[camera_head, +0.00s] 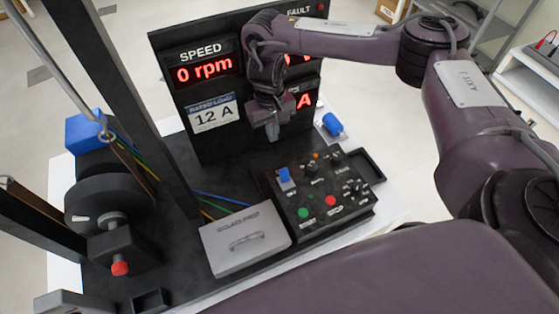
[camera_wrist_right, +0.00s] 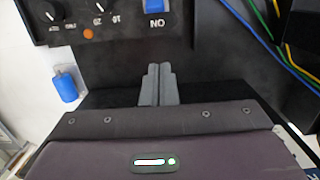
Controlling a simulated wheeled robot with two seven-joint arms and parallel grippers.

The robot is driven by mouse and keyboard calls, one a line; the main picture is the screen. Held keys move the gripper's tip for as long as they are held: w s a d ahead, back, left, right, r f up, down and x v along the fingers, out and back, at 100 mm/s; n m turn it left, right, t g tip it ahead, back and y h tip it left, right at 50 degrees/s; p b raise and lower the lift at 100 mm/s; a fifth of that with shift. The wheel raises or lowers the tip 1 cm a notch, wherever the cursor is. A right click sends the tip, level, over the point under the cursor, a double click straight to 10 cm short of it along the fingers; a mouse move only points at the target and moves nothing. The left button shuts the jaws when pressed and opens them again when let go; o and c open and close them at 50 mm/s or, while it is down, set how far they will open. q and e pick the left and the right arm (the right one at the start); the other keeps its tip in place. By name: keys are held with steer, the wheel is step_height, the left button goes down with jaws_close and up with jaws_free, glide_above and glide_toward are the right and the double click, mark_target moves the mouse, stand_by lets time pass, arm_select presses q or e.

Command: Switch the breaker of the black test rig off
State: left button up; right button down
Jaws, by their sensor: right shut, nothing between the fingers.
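The black test rig (camera_head: 235,165) stands on a white table in the head view. Its control box (camera_head: 322,222) carries a blue breaker lever (camera_head: 284,175), with green and red buttons in front of it. In the right wrist view the blue lever (camera_wrist_right: 153,5) is cut by the top edge, with an upside-down ON label below it. My right gripper (camera_head: 272,131) points down behind the lever, in front of the display panel, apart from the lever. Its fingers (camera_wrist_right: 158,72) are shut with nothing between them. My left gripper is not in view.
The display panel (camera_head: 165,60) reads 0 rpm and 12 A, partly hidden by my right arm. A grey lidded box (camera_head: 225,255) sits left of the control box. A wheel (camera_head: 95,198) and dark posts stand at left. A blue cylinder (camera_head: 332,124) lies at the back right.

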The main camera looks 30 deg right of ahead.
mark_target(284, 176)
steer(key=s+f, duration=0.1)
steer(key=f, duration=0.1)
steer(key=s+f, duration=0.1)
steer(key=f, duration=0.2)
steer(key=s+f, duration=0.2)
steer(key=f, duration=0.1)
steer(key=shift+a+f, duration=0.1)
steer(key=shift+f, duration=0.05)
steer(key=shift+s, duration=0.3)
steer(key=shift+w+f, duration=0.1)
steer(key=shift+w, duration=0.05)
steer(key=shift+w, duration=0.1)
